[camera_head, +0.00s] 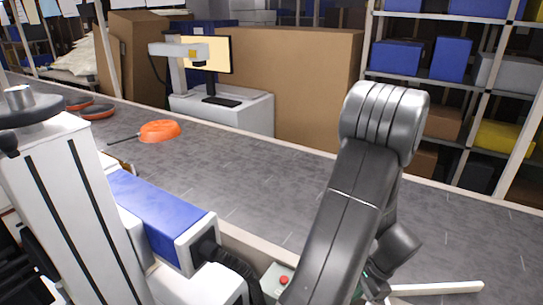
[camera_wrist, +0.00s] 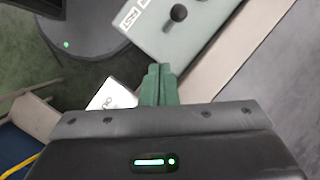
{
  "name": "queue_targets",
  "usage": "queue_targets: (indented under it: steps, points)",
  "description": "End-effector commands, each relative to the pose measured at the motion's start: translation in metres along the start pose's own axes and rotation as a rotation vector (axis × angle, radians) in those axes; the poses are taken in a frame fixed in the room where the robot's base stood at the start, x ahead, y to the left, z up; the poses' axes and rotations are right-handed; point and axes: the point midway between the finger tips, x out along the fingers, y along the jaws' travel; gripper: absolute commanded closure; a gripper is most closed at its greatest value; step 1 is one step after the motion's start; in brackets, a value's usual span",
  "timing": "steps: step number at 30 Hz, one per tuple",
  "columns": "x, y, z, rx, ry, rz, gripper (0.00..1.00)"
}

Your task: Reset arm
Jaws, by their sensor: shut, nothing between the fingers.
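My gripper (camera_wrist: 159,72) shows in the wrist view with its two green fingers together and nothing between them. It points down past a grey control box (camera_wrist: 172,22) with a dark knob, beside the pale conveyor edge (camera_wrist: 235,50). In the head view my arm is folded, with its elbow up at the right of centre, and the gripper's fingers are hidden there. An orange pan (camera_head: 160,130) with a dark handle lies on the grey conveyor (camera_head: 250,185), well away from my arm.
More orange pans (camera_head: 97,112) lie at the far left of the belt. A box with a red button (camera_head: 283,281) stands at the near edge. Behind the belt are a white cabinet with a monitor (camera_head: 222,54), cardboard panels (camera_head: 290,85) and shelves with blue bins (camera_head: 397,57).

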Motion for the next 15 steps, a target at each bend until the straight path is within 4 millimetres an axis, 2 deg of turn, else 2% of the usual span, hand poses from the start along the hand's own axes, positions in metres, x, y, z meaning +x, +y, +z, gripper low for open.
queue_targets:
  steps: [7,15]
  points:
    - [-0.004,-0.001,-0.023,-0.012,-0.012,-0.041,1.0]
    - [-0.01,0.0,-0.029,-0.012,-0.013,-0.038,1.0]
